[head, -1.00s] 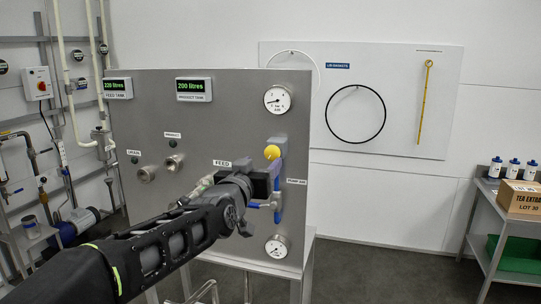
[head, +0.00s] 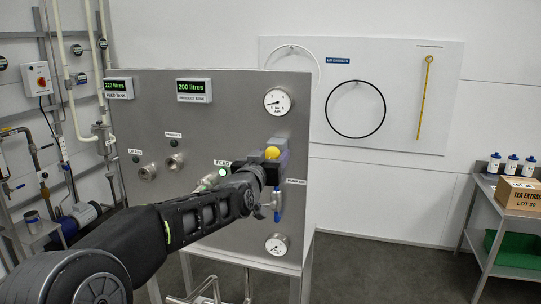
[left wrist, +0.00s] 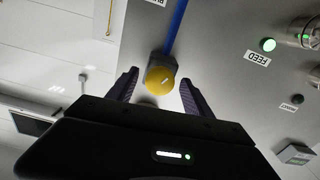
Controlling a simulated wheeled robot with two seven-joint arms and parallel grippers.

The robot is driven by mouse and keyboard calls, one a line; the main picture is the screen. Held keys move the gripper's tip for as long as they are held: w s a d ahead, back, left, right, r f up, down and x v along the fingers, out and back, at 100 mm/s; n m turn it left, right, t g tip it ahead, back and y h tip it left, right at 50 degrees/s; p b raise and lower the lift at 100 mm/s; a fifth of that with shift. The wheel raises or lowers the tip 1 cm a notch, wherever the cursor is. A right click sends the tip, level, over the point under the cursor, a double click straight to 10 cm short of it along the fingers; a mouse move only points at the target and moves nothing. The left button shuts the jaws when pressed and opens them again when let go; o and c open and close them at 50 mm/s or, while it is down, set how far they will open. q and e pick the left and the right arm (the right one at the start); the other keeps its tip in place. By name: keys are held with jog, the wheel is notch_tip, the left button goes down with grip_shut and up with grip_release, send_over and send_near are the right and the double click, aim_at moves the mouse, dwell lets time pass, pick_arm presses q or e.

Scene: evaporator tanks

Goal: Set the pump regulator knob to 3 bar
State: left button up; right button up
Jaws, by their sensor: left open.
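The yellow regulator knob (head: 272,153) sits on a grey body on the steel panel, above a blue air line (head: 278,205). My left gripper (head: 273,165) is at the knob in the head view and covers part of the regulator. In the left wrist view the knob (left wrist: 160,80) lies between the two fingertips of my open left gripper (left wrist: 158,78), with a gap visible on each side. A pressure gauge (head: 277,101) is above the knob; its needle points left, but its exact reading is too small to tell. My right gripper is not in view.
The panel (head: 140,95) carries two litre displays, metal fittings and a lit green FEED lamp (head: 224,171). A second gauge (head: 277,246) is below the regulator. The panel's right edge is close to the knob. A bench with a box (head: 518,197) stands far right.

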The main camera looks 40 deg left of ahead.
pick_arm(q)
jog(key=shift+c, duration=0.2)
grip_shut()
dwell(0.3)
